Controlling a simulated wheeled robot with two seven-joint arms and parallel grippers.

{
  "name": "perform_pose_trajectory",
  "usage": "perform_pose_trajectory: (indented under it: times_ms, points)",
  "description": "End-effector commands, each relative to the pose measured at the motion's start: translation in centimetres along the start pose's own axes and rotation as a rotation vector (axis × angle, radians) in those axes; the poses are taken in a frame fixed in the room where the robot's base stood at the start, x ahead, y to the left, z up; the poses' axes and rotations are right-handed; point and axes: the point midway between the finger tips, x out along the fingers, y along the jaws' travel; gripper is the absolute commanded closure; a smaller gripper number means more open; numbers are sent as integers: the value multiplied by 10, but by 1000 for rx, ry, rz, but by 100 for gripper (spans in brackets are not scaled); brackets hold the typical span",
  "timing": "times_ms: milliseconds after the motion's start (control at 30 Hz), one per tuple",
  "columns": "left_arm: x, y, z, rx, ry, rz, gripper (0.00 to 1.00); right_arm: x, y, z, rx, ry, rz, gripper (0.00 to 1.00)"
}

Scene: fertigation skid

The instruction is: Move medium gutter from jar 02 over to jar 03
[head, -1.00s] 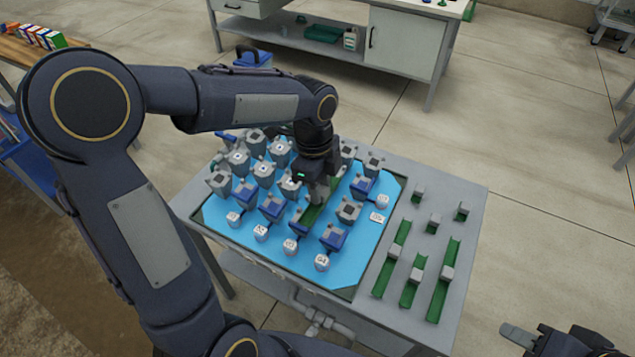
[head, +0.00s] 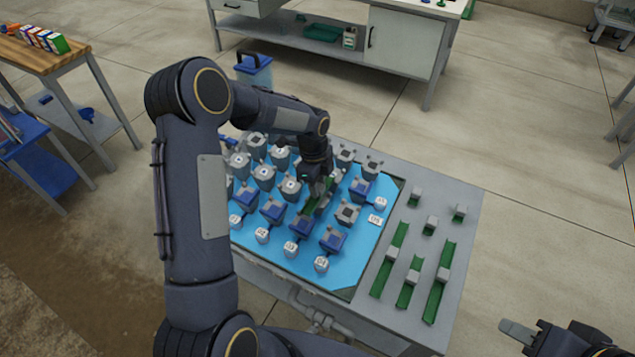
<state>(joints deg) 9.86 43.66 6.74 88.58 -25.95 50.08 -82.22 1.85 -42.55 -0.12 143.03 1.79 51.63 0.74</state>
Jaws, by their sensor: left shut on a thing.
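My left gripper (head: 320,196) points down over the blue board and is shut on a green gutter (head: 323,206). The gutter slants between grey and blue blocks, its lower end toward the row of white jars; I cannot tell whether it is clear of the board. White jars stand along the board's front edge: one (head: 262,235), another (head: 291,249) and another (head: 321,264). Their numbers are too small to read surely, so I cannot tell which are jars 02 and 03. My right gripper (head: 515,330) is at the lower right, partly cut off and away from the board.
Several grey and blue blocks crowd the blue board (head: 365,247) around the gripper. Green gutters (head: 437,292) and grey blocks (head: 459,212) lie on the bare grey tabletop at right. A white cabinet (head: 400,45) stands behind. Open floor lies right of the table.

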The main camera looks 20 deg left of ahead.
Motion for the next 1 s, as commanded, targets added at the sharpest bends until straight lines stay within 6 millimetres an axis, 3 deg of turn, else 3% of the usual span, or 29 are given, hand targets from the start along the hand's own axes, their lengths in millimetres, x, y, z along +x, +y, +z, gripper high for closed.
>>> perform_pose_trajectory:
  times_ms: [433,467,600,867,1000]
  points:
    - [8,0,1,0,-1,-1,95,5,2,3,0,0,0,64]
    - [8,0,1,0,-1,-1,70,5,2,2,0,0,0,64]
    - [7,0,1,0,-1,-1,52,4,2,2,0,0,0,64]
    - [6,0,1,0,-1,-1,50,4,2,2,0,0,0,64]
    - [-3,0,0,0,-1,-2,50,-3,-2,-2,0,0,0,64]
